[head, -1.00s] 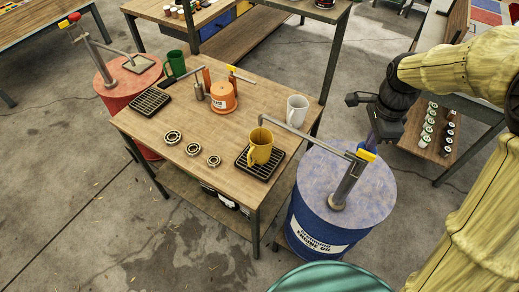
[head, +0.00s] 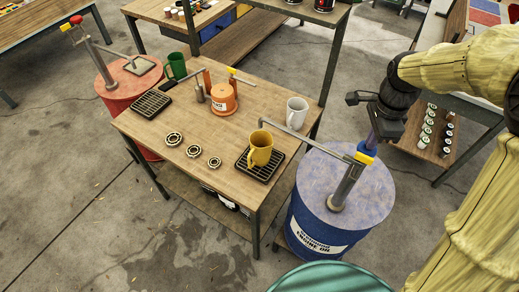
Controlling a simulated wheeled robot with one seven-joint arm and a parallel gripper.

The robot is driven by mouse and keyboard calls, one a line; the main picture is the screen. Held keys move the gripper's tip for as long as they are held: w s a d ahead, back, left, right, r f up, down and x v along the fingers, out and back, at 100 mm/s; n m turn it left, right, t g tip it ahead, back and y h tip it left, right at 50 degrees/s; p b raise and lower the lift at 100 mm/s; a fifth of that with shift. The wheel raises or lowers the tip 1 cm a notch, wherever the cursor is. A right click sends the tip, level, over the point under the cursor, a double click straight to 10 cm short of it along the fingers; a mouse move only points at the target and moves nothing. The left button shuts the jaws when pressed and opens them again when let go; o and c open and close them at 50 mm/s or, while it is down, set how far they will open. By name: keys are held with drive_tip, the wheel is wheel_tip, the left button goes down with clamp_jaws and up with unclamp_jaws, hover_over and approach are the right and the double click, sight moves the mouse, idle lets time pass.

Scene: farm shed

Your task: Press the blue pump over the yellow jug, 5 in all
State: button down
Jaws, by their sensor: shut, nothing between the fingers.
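The blue drum (head: 335,215), labelled engine oil, stands right of the wooden bench. Its pump has a grey upright post (head: 346,188) with a yellow-marked head (head: 363,158). A spout arm (head: 310,138) reaches left from it over the yellow jug (head: 260,148). The jug stands upright on a black drip grate (head: 250,172) at the bench's right end. My gripper (head: 369,147) is shut and empty, pointing down at the pump head. Its tips look to be at or touching the top of the head; exact contact is hard to tell.
On the bench (head: 215,175) are an orange pump can (head: 223,99), a white mug (head: 297,112), a green mug (head: 176,66), another grate (head: 151,104) and three bearings (head: 193,151). A red drum (head: 125,90) with its own pump stands left. A green round top (head: 330,278) is in front.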

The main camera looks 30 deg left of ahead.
drive_tip(key=shift+r+p, duration=2)
drive_tip(key=shift+r, duration=0.7)
drive_tip(key=shift+f, duration=0.15)
drive_tip(key=shift+f+b, duration=2.3)
drive_tip(key=shift+f, duration=0.95)
drive_tip(key=shift+f+b, duration=0.3)
drive_tip(key=shift+f, duration=0.2)
drive_tip(key=shift+r, duration=0.1)
drive_tip(key=shift+r+p, duration=3.15)
drive_tip(key=shift+r, duration=0.65)
drive_tip(key=shift+f, duration=0.15)
drive_tip(key=shift+f+b, duration=0.4)
